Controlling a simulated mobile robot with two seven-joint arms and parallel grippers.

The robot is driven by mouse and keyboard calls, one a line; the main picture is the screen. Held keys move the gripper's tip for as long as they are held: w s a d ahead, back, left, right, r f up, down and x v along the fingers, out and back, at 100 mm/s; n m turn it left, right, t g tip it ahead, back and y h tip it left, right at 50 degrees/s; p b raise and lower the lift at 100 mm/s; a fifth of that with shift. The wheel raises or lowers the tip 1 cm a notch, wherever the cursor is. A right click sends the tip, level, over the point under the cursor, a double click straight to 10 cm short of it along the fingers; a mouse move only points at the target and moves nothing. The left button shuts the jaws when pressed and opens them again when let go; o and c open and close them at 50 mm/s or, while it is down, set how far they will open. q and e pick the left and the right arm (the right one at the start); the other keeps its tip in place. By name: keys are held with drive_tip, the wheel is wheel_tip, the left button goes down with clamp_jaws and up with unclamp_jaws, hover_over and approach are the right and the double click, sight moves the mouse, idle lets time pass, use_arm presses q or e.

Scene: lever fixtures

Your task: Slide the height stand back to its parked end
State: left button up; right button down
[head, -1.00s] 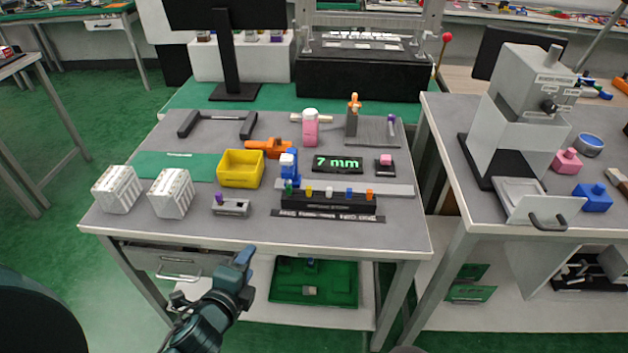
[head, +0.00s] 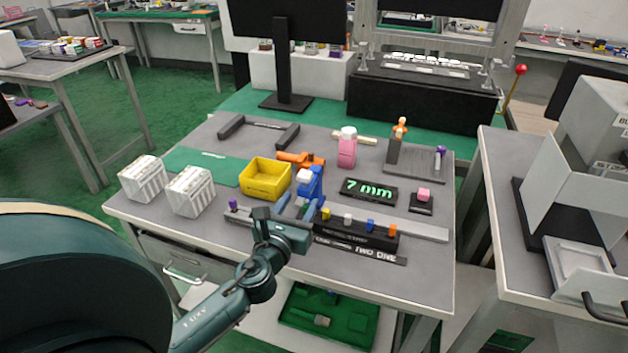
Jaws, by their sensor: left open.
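The height stand appears to be the blue upright block (head: 315,184) with a white top, at the left part of a grey rail (head: 425,231). A black display (head: 368,191) behind the rail reads 7 mm in green. My left gripper (head: 296,206) is open at the front left of the blue block, its two fingers pointing toward it. I cannot tell whether they touch the block. The gripper hides part of the rail and the block's lower part. My right gripper is not in view.
A black strip with several coloured knobs (head: 357,234) lies in front of the rail. A yellow bin (head: 265,180) and an orange part (head: 299,159) stand close by. A purple-knobbed fixture (head: 234,208) is left of my gripper. Two white blocks (head: 190,191) stand at the left.

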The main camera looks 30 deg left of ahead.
use_arm(q)
drive_tip(key=x, duration=0.8)
drive_tip(key=shift+w, duration=0.3)
clamp_jaws()
